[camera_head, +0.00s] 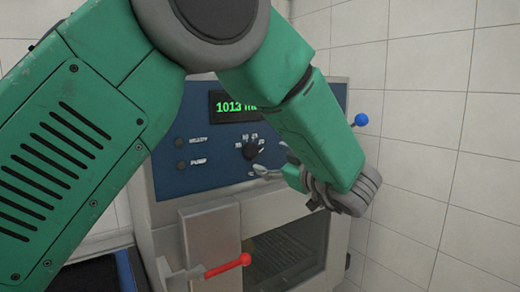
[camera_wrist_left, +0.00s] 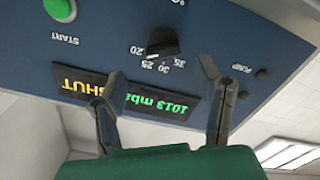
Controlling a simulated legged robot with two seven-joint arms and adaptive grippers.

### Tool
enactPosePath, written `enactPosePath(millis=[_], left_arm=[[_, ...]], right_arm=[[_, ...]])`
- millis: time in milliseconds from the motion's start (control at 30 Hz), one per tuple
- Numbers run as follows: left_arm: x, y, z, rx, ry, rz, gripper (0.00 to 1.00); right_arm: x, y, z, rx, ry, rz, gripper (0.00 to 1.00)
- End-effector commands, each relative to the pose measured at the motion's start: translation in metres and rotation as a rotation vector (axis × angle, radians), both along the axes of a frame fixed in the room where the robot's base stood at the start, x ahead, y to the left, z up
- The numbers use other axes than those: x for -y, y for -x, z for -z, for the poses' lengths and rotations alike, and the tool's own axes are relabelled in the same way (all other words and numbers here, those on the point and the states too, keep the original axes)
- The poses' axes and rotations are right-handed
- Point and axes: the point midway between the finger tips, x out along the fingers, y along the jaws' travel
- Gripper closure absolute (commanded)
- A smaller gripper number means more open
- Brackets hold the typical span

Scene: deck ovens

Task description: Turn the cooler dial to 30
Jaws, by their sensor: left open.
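The cooler dial (camera_wrist_left: 162,42) is a black knob on the blue panel. It shows upside down in the left wrist view, with marks 20, 25, 30 and 35 beside it. I cannot tell for certain which mark it points to. In the head view the black dial (camera_head: 252,149) shows below the display, left of my forearm. My left gripper (camera_head: 274,164) is open and empty near the panel. In the left wrist view its two fingers (camera_wrist_left: 160,72) stand apart, with the dial beyond their tips, apparently untouched. My right gripper is not in view.
The display (camera_head: 233,106) reads 1013 mbar. A green START button (camera_wrist_left: 60,9) and two small dark lamps (camera_head: 180,153) are on the panel. A red-tipped handle (camera_head: 228,266) is on the oven front below, and a blue-knobbed lever (camera_head: 360,120) stands at right.

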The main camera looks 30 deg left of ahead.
Motion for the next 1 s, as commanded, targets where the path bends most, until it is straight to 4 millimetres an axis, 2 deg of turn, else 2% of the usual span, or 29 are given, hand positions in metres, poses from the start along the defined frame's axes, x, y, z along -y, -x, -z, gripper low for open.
enactPosePath(millis=[100,300,733,767,800,867,900,1000], left_arm=[[-0.025,-0.009,-0.001,-0.001,0.002,-0.002,0.4],[-0.047,-0.021,-0.002,0.001,-0.002,0.0,0.4],[-0.056,-0.024,-0.001,0.0,-0.002,0.001,0.4],[-0.056,-0.024,-0.001,0.0,-0.002,0.001,0.47],[-0.056,-0.024,-0.001,0.0,-0.002,0.001,0.61],[-0.056,-0.025,-0.001,0.0,-0.003,0.002,0.82],[-0.057,-0.025,-0.001,0.001,-0.001,0.003,0.89],[-0.058,-0.025,-0.001,0.001,-0.001,0.003,0.89]], right_arm=[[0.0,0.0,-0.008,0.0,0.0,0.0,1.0],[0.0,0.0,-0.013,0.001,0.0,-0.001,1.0],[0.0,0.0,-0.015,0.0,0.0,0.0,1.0],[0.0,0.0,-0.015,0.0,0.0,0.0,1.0],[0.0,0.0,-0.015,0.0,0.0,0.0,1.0],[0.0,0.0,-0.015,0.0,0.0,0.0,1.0],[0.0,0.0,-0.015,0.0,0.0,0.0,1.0],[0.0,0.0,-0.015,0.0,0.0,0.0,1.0]])
